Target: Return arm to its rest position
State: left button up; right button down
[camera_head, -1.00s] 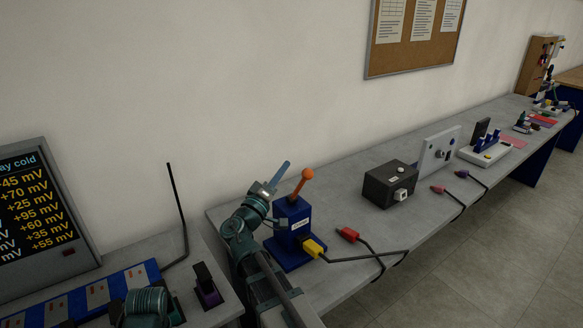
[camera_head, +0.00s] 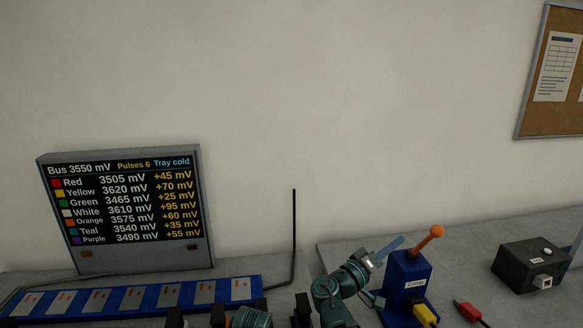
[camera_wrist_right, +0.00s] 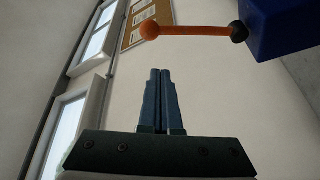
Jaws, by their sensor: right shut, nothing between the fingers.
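My right arm rises at the bottom of the head view, right of centre. Its gripper (camera_head: 388,249) is shut and empty, with the blue fingers together. The fingers also show shut in the right wrist view (camera_wrist_right: 160,100). They are close beside a blue box (camera_head: 405,285) with an orange-knobbed lever (camera_head: 431,236). The lever also crosses the top of the right wrist view (camera_wrist_right: 195,31), apart from the fingertips in the picture. A teal part of my own arm shows at the bottom edge; my left gripper does not show.
A screen (camera_head: 123,215) with voltage readings stands at the left behind a blue tray strip (camera_head: 152,298). A thin black post (camera_head: 294,235) rises between the benches. A yellow plug (camera_head: 425,315), a red plug (camera_head: 467,311) and a black box (camera_head: 531,265) are at the right.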

jog(key=s+a+f+n+g+y, duration=0.1)
jog(key=s+a+f+g+y, duration=0.3)
jog(key=f, duration=0.6)
jog(key=s+a+f+g+y, duration=0.1)
jog(key=s+a+f+y, duration=0.2)
jog(key=a+f+y, duration=0.45)
jog(key=s+a+f+n+g+y, duration=0.1)
jog(key=s+a+f+g+y, duration=0.1)
jog(key=s+a+f, duration=0.2)
jog(key=s+a+f+n+g+y, duration=0.2)
jog(key=s+a, duration=0.4)
jog(key=a, duration=0.4)
notch_tip(320, 180, down, 2)
jog(key=shift+f+n+g+y, duration=0.25)
jog(key=shift+n+g+y, duration=0.05)
jog(key=shift+y, duration=0.25)
jog(key=shift+d, duration=0.1)
